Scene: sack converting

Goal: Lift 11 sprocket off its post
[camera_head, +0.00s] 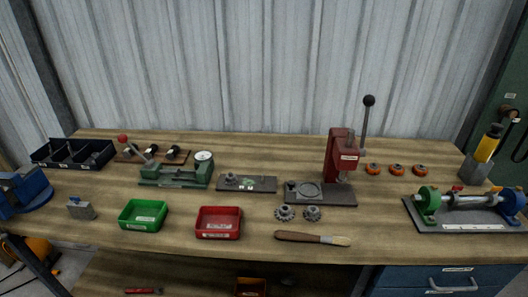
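A dark plate (267,189) lies mid-bench with a small grey round part (230,177) standing at its left end and a greenish patch with small white marks towards its right. Whether the round part is a sprocket on a post is too small to tell, and I cannot read an 11. Two grey toothed sprockets, the left one (285,212) and the right one (312,213), rest side by side on the bench in front of the press. Neither of my grippers shows in the head view.
A red lever press (341,155) stands right of the plate. A green tray (143,227), a red tray (218,237) and a brush (300,237) lie along the front. A green gauge fixture (175,176) is left. A roller stand (466,226) is far right.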

